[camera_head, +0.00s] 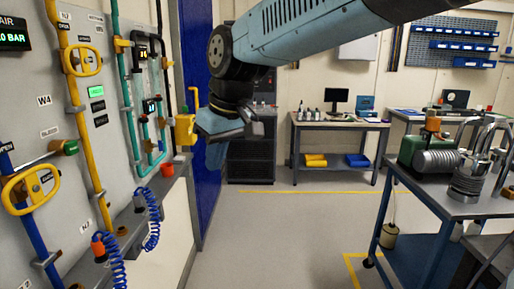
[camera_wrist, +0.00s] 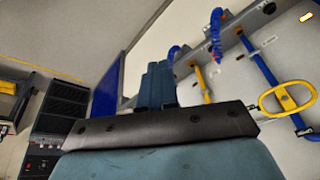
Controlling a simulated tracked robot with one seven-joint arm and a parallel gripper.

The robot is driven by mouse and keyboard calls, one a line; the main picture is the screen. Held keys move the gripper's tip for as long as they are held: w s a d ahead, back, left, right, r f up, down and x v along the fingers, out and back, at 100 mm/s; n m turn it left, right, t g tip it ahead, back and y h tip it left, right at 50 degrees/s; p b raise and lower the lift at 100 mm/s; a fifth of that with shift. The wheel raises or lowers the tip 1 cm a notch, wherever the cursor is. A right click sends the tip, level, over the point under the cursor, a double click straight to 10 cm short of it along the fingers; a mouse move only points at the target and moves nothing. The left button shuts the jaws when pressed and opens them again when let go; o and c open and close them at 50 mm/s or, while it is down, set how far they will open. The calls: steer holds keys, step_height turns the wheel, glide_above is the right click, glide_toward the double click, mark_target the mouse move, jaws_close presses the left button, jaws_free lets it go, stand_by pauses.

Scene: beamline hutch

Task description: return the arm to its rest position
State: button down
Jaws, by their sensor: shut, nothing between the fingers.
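My arm (camera_head: 310,25) reaches in from the upper right in the head view, and its wrist bends downward near the blue door. My gripper (camera_head: 216,158) hangs at the end, in front of the door and the dark cabinet. It appears to touch nothing, though its exact gap from the yellow wall fitting is hard to judge. In the wrist view the blue fingers of my gripper (camera_wrist: 157,72) are together with nothing held between them. The dark bar of the gripper body hides their base.
At left stands a wall panel (camera_head: 25,110) with yellow-handled valves, pipes and coiled blue hoses (camera_head: 152,220). A yellow fitting (camera_head: 184,129) is close to my gripper. A blue cart (camera_head: 470,203) carrying equipment stands right. A dark cabinet (camera_head: 252,150) stands behind. The middle floor is clear.

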steer(key=s+d+f+m+t+h, duration=0.1)
steer(key=s+d+m, duration=0.1)
steer(key=d, duration=0.8)
steer(key=s+d+f+m+t+h, duration=0.1)
steer(key=s+d+f+m, duration=0.1)
steer(key=d, duration=0.9)
steer(key=s+d+f+m+t+h, duration=0.1)
steer(key=s+d+m, duration=0.3)
steer(key=d, duration=0.7)
steer(key=shift+d+f+m+t, duration=0.3)
steer(key=shift+f+m, duration=0.2)
steer(key=shift+m, duration=0.5)
